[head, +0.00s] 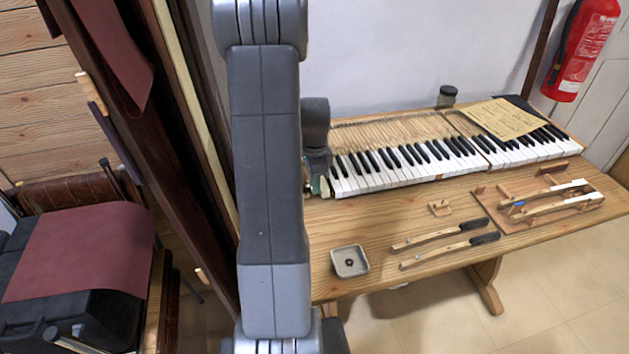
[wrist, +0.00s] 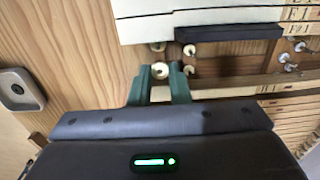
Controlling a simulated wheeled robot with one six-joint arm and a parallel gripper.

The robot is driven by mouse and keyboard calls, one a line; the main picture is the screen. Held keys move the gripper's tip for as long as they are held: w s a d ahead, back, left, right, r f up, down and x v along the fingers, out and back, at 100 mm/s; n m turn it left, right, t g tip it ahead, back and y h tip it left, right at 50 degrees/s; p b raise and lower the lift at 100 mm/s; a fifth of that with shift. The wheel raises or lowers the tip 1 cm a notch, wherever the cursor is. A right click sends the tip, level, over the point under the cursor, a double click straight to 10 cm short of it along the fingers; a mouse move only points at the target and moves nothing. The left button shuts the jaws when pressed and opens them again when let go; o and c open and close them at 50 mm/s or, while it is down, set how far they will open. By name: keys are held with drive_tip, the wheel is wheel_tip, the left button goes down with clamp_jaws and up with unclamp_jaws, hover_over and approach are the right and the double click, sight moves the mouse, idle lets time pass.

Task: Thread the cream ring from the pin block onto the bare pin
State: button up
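My gripper (wrist: 160,72) shows two dark green fingers in the wrist view, with a narrow gap between the tips. A cream ring (wrist: 160,69) sits in that gap. I cannot tell whether the fingers press on it or stand just apart. Metal pins (wrist: 284,57) without visible rings stand farther right. In the head view my gripper (head: 320,186) is by the keyboard's left end, partly behind my arm.
White keys and a black key (wrist: 228,32) lie close beyond the fingers. The keyboard (head: 400,165) spans the table's back. A square dish (head: 349,261), loose keys (head: 440,236), a small wooden block (head: 440,208) and a key board (head: 525,218) are on the table.

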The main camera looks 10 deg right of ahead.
drive_tip(key=shift+f+b, duration=0.55)
drive_tip(key=shift+f, duration=0.3)
idle(0.3)
drive_tip(key=shift+o, duration=1.2)
drive_tip(key=shift+r, duration=0.1)
drive_tip(key=shift+r+p, duration=0.8)
drive_tip(key=shift+r, duration=0.25)
drive_tip(key=o, duration=0.6)
drive_tip(key=shift+c, duration=0.2)
